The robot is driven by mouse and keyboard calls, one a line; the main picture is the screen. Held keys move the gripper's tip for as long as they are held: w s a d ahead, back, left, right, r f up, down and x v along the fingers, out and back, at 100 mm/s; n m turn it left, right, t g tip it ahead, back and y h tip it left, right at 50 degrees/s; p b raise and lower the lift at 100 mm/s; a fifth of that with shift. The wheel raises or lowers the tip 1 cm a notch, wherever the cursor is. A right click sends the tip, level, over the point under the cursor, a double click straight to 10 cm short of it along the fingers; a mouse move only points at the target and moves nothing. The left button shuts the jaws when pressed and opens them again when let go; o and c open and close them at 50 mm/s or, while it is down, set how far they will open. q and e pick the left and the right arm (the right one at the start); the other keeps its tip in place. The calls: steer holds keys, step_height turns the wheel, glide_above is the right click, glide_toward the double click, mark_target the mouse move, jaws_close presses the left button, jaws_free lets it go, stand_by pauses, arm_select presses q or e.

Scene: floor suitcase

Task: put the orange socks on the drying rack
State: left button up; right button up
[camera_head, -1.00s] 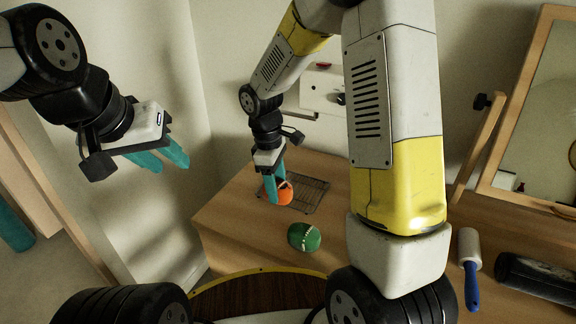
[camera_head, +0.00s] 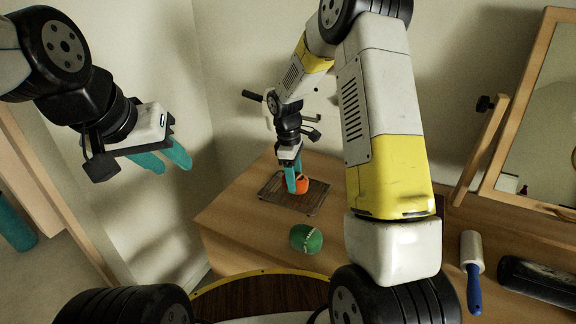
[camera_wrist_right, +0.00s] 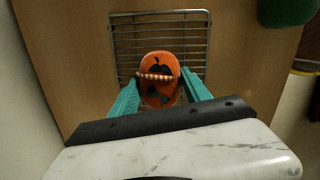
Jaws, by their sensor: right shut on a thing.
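The orange socks (camera_head: 302,184) are a rolled bundle with dark marks, and they also show in the right wrist view (camera_wrist_right: 159,72). My right gripper (camera_head: 294,184) has its teal fingers closed on the socks. The socks are over the drying rack (camera_head: 272,197), a flat wire grid on the wooden top; it also shows in the right wrist view (camera_wrist_right: 190,22). I cannot tell whether the socks touch the wires. My left gripper (camera_head: 166,160) hangs at the left, its teal fingers apart with nothing between them.
A green rolled bundle (camera_head: 305,239) lies on the dresser top (camera_head: 255,238) in front of the rack. A lint roller (camera_head: 472,262), a dark cylinder (camera_head: 535,279) and a mirror (camera_head: 530,120) are at the right. My right arm covers part of the top.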

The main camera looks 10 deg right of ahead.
steer(key=o, duration=1.3)
steer(key=shift+f, duration=0.1)
steer(key=shift+o, duration=0.2)
steer(key=s+r+m+t, duration=0.1)
steer(key=s+r, duration=0.1)
steer(key=r, duration=0.7)
steer(key=s+r+m, duration=0.1)
steer(key=s+r, duration=0.1)
steer(key=r, duration=0.7)
steer(key=s+d+r+m+t+y, duration=0.1)
steer(key=s+r+m+t, duration=0.2)
steer(key=s, duration=0.7)
steer(key=s+d+r+m+t+y, duration=0.1)
steer(key=s+r+m+t+y, duration=0.1)
steer(key=s+r+m, duration=0.2)
steer(key=shift+s+d+r+m+t, duration=0.35)
steer(key=shift+s+m, duration=1.55)
steer(key=shift+s, duration=1.65)
